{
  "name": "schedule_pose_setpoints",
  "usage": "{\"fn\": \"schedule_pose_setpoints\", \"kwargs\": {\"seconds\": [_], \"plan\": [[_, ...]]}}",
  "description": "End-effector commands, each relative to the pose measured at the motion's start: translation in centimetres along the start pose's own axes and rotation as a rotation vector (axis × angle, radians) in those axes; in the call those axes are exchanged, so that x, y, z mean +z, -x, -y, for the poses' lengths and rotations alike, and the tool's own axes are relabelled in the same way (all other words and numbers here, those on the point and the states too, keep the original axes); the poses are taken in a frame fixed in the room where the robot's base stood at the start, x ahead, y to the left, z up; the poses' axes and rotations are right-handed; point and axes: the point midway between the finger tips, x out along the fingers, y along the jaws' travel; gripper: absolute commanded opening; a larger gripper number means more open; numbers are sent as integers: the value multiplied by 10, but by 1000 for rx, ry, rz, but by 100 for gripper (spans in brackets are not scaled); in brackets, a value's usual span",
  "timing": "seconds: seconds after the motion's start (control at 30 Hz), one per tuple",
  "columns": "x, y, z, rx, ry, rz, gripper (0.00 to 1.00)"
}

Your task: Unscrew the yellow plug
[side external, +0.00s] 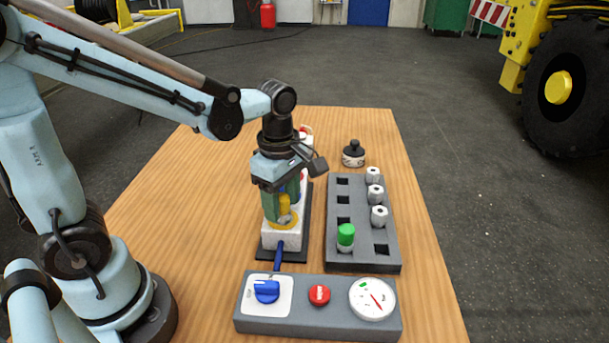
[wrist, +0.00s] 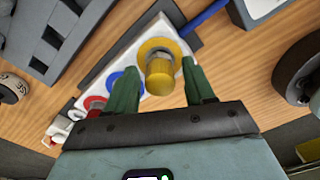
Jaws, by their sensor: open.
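The yellow plug (side external: 284,205) stands on a yellow ring (side external: 288,224) at the near end of a white block (side external: 281,240). In the wrist view the plug (wrist: 160,82) shows a grey section between its yellow body and the ring. My gripper (side external: 281,208) is open above the block. Its green fingers (wrist: 161,70) stand on either side of the plug in the wrist view, with visible gaps. In the side view the fingers partly hide the plug, and I cannot tell how deep they reach along it.
Blue (wrist: 122,80) and red (wrist: 95,103) ports lie farther along the block. A grey rack (side external: 338,258) at right holds a green-topped piece (side external: 346,235) and several grey ones. A control box (side external: 335,325) with blue knob (side external: 267,290), red button (side external: 319,295) and gauge (side external: 372,298) sits in front.

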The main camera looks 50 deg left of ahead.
Motion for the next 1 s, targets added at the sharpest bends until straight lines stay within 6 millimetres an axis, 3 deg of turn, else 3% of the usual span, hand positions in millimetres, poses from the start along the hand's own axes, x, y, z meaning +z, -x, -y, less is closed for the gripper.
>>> {"fn": "schedule_pose_setpoints", "kwargs": {"seconds": [0.8,1.0], "plan": [[0,0,0,0,-934,0,53],[0,0,0,0,-1042,0,53]]}}
